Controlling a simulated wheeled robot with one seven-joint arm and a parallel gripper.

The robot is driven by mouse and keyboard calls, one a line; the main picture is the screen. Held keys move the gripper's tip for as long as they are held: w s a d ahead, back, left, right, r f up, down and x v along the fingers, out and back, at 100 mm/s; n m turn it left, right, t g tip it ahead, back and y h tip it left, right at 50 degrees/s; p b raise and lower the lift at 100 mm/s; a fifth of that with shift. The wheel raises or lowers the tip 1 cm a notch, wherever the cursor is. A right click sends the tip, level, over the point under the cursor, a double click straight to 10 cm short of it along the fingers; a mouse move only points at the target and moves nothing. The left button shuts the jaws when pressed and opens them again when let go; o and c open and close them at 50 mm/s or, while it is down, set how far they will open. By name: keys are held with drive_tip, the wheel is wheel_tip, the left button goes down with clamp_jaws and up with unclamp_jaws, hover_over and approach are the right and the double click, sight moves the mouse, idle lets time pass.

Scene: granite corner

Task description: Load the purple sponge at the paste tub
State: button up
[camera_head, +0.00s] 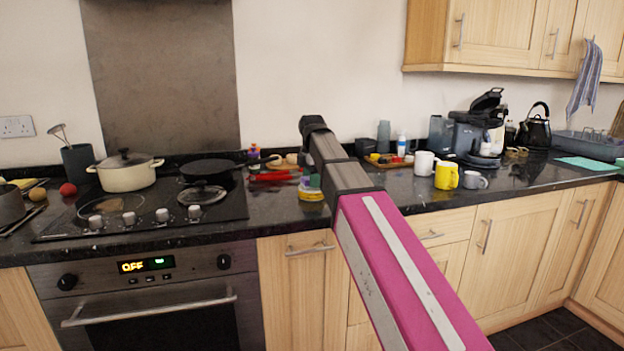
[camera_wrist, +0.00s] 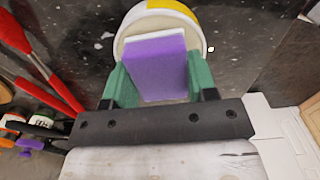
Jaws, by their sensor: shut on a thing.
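The purple sponge (camera_wrist: 158,68), a block with a pale layer along one side, is in my gripper (camera_wrist: 155,82). The green fingers are shut on it from both sides. The paste tub (camera_wrist: 133,17), round and white with a yellow patch, lies just beyond the fingers in the wrist view, and the sponge overlaps its pale inside. I cannot tell whether the sponge touches the paste. In the head view, the tub (camera_head: 311,195) stands on the dark counter under my gripper, and the sponge is a small purple patch partly hidden by my arm.
Red-handled tools (camera_head: 271,176) lie left of the tub, also seen in the wrist view (camera_wrist: 40,62). The hob with a black pan (camera_head: 208,168) is farther left. A white mug (camera_head: 424,163) and a yellow mug (camera_head: 446,176) stand to the right. The counter's front edge is near.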

drive_tip(key=shift+f, duration=0.4)
idle(1.2)
drive_tip(key=shift+r, duration=3.55)
